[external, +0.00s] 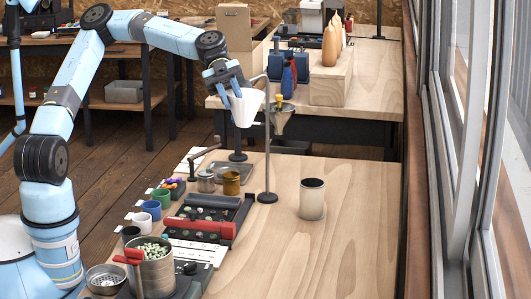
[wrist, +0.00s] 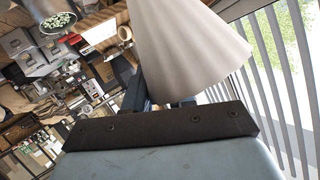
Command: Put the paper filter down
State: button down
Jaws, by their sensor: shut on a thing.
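The paper filter (external: 246,108) is a white cone held in the air by my gripper (external: 235,90) above the far part of the near wooden table (external: 345,215). My gripper is shut on it. In the wrist view the paper filter (wrist: 190,50) fills the upper middle, hiding much of the fingers. A metal stand (external: 267,165) with a dark round base rises from the table just right of the filter.
A metal canister (external: 312,199) stands on the table's open right part. A red-and-black case (external: 207,220), several coloured cups and a tin of pale green beans (external: 153,265) crowd the left edge. Windows line the right side.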

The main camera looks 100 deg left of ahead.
aim_at(232, 108)
notch_tip(232, 108, up, 3)
jog(key=shift+r, duration=0.2)
jog(key=w+a+n+t+y, duration=0.25)
jog(key=w+a, duration=0.25)
jog(key=a, duration=0.9)
jog(key=w+a+n+t+y, duration=0.2)
jog(key=w+a+n+y, duration=0.3)
jog(key=a, duration=0.9)
jog(key=w+a+n+t+y, duration=0.15)
jog(key=w+a, duration=0.45)
jog(key=a, duration=0.9)
jog(key=f+m+h, duration=0.1)
jog(key=f, duration=1.2)
jog(key=s+f+m+h, duration=0.1)
jog(key=f, duration=1.2)
jog(key=f+m+h, duration=0.1)
jog(key=f, duration=1.2)
jog(key=shift+s+m+g+h, duration=0.2)
jog(key=shift+m+g+h, duration=0.2)
